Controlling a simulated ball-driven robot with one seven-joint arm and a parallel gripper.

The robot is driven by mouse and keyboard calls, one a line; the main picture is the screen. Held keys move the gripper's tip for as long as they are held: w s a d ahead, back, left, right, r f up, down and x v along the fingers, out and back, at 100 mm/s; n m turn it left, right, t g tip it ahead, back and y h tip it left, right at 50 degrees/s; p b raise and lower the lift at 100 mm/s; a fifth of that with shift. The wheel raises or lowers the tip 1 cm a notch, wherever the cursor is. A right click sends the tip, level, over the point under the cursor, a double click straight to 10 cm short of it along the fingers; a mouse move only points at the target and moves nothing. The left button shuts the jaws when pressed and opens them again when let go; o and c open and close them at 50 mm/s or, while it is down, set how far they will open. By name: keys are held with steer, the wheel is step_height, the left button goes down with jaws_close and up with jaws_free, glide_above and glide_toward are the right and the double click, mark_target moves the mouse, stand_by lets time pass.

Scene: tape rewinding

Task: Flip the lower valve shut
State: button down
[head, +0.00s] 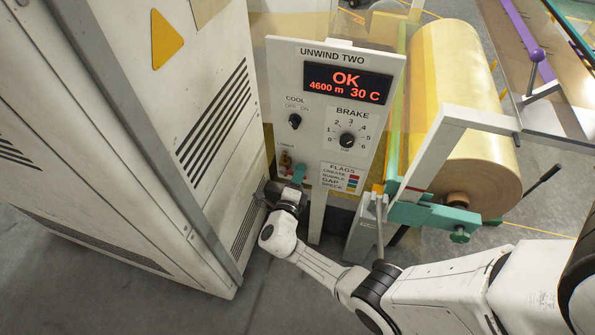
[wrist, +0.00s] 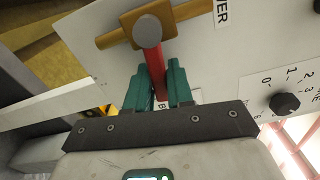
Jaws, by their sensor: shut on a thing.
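The valve shows in the wrist view as a brass pipe body (wrist: 190,11) with a round grey hub (wrist: 147,30) and a red lever (wrist: 157,62). The lever points from the hub toward my gripper, roughly across the pipe. My gripper (wrist: 160,88) has its two teal fingers on either side of the lever's end and is shut on it. In the head view, my gripper (head: 297,174) is at the lower left of the white panel (head: 306,215). The valve fittings there (head: 285,160) are small and partly hidden by the gripper, so I cannot tell lower from upper.
The panel has a COOL switch (head: 295,121), a BRAKE knob (head: 347,140) and a display (head: 346,83) reading OK, 4600 m, 30 C. A white cabinet (head: 120,130) stands close on the left. A large yellow roll (head: 455,110) is on the right.

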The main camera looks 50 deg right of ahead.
steer(key=shift+r+n+p, duration=0.35)
steer(key=shift+n+p, duration=0.25)
steer(key=shift+n, duration=0.2)
steer(key=c, duration=1.1)
jaws_free()
steer(key=v, duration=1)
steer(key=shift+s+a, duration=0.15)
steer(key=shift+a, duration=0.25)
